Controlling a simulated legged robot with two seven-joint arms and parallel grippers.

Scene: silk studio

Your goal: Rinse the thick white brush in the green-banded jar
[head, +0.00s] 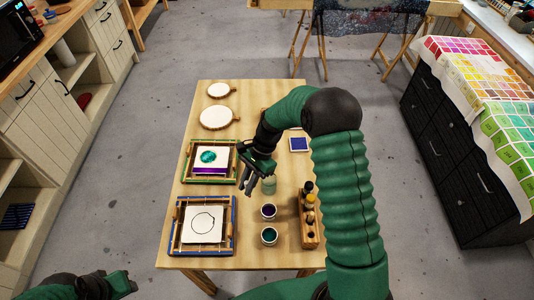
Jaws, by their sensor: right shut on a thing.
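My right gripper (260,177) hangs over the middle of the table, shut on a thin thing, likely a brush, that its fingers mostly hide. A pale greenish glass jar (269,186) stands right under and beside its fingers; the gripper partly covers it, and I cannot make out its band or whether a brush tip is inside. I cannot pick out the thick white brush clearly. My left gripper (125,284) is low at the left, off the table, apart from everything; its jaw opening is unclear.
Two small cups, purple (268,212) and teal (269,236), stand in front of the jar. A wooden holder (308,231) with several brushes or bottles is to their right. Two framed pieces (234,238), (184,162) lie left. Round hoops (216,118) lie at the back.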

